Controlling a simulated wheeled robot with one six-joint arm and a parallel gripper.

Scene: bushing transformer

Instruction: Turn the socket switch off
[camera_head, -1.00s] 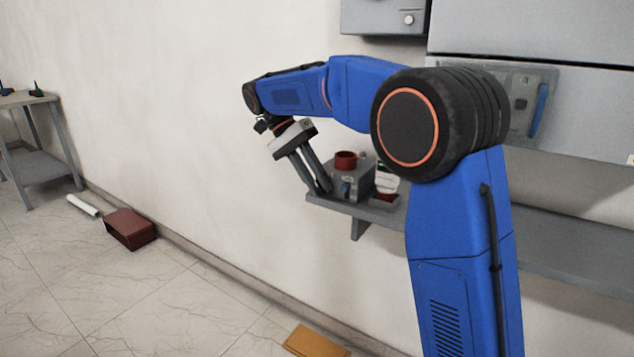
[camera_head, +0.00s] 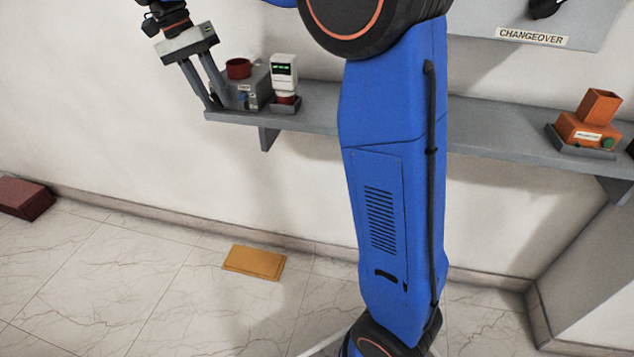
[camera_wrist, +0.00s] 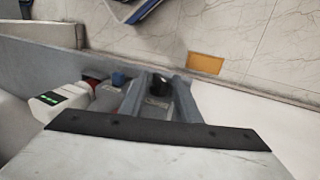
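A grey socket box (camera_head: 259,84) with a red round socket (camera_head: 238,68) on top stands at the left end of the wall shelf. A small blue part shows on its front, beside a label. My gripper (camera_head: 217,105) points down at the box's left side. In the wrist view my gripper (camera_wrist: 160,78) has its two fingers apart. A black knob (camera_wrist: 160,86) and a white label show between them. A blue part (camera_wrist: 118,79) lies just left of the left finger. I cannot tell whether a finger touches the box, or which position the switch is in.
A white device (camera_head: 284,75) with a green display stands right of the box. The grey shelf (camera_head: 320,118) runs along the wall. An orange device (camera_head: 590,122) stands farther right on it. A yellow plate (camera_head: 255,262) and a dark red box (camera_head: 24,198) lie on the floor.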

